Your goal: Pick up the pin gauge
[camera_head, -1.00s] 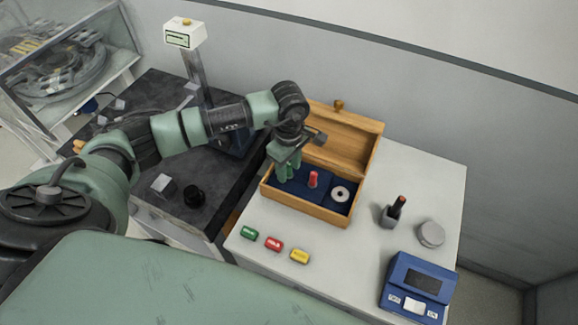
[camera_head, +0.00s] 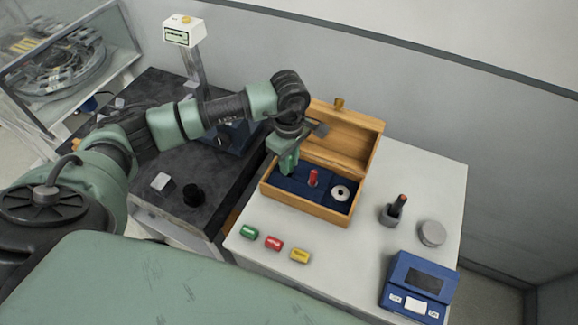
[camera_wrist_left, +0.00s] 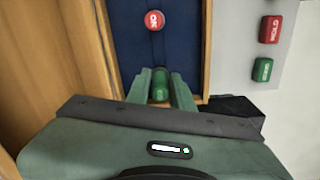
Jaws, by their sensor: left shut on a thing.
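An open wooden box (camera_head: 305,208) with a dark blue insert stands on the white table. My left gripper (camera_head: 287,168) points down into its left part. In the left wrist view its fingers (camera_wrist_left: 160,88) are shut on a green cylindrical piece, the pin gauge (camera_wrist_left: 160,90), at the near end of the insert. A red cylinder (camera_head: 313,178) stands upright in the middle of the insert, apart from the fingers. It shows from above in the wrist view (camera_wrist_left: 155,20). The fingers hide most of the pin gauge in the head view. My right gripper is not in view.
A white ring (camera_head: 341,193) lies in the box's right part. The raised lid (camera_head: 345,140) stands behind my gripper. Green, red and yellow labelled blocks (camera_head: 274,243) lie in front. A dark holder with a red-tipped pin (camera_head: 394,210), a grey disc and a blue device (camera_head: 417,285) stand right.

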